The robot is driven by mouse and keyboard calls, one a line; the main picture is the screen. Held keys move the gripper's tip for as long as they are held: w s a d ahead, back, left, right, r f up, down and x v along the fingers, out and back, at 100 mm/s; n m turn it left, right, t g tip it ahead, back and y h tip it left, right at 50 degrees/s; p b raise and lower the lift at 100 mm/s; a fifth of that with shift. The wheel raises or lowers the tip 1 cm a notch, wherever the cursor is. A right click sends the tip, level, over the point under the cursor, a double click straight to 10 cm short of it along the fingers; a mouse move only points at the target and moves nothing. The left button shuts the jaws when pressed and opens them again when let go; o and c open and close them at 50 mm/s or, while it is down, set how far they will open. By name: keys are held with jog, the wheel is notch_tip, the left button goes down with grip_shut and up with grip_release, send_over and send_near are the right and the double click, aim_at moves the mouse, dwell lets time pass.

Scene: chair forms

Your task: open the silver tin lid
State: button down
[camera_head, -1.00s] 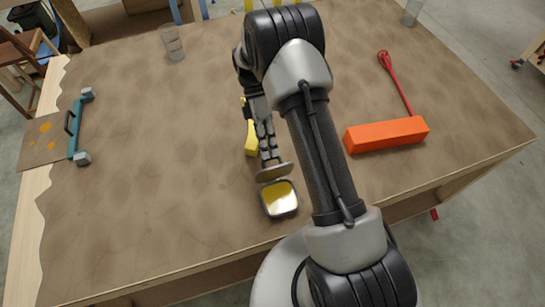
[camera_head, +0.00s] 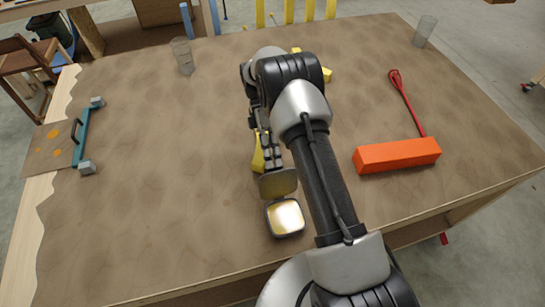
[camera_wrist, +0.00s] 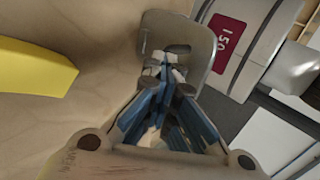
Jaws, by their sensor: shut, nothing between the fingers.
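The silver tin (camera_head: 285,217) stands near the front edge of the table, its bright interior showing. Its lid (camera_head: 278,184) is raised at the tin's far side, its broad face visible in the head view. My gripper (camera_head: 271,167) is just behind the lid, shut and empty. In the wrist view the shut fingertips (camera_wrist: 165,72) overlap the grey rounded lid (camera_wrist: 201,45); whether they touch it I cannot tell.
A yellow object (camera_head: 258,153) lies close by the gripper; a yellow block also shows in the wrist view (camera_wrist: 35,68). An orange block (camera_head: 397,155) and red tool (camera_head: 407,100) lie right. Glasses (camera_head: 182,57) (camera_head: 424,31) stand far back. The table's left-centre is clear.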

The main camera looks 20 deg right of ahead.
jog(key=c, duration=2.4)
grip_release()
jog(key=shift+s+f+g, duration=0.3)
jog(key=shift+s+f, duration=0.5)
jog(key=shift+f, duration=0.25)
jog(key=c, duration=1.9)
grip_release()
jog(key=shift+c, duration=0.2)
jog(key=shift+o, duration=1.3)
jog(key=shift+s+r, duration=0.15)
jog(key=shift+s, duration=0.1)
jog(key=shift+w+r, duration=0.15)
jog(key=shift+r, duration=0.1)
notch_tip(320, 180, up, 10)
jog(key=shift+c, duration=0.4)
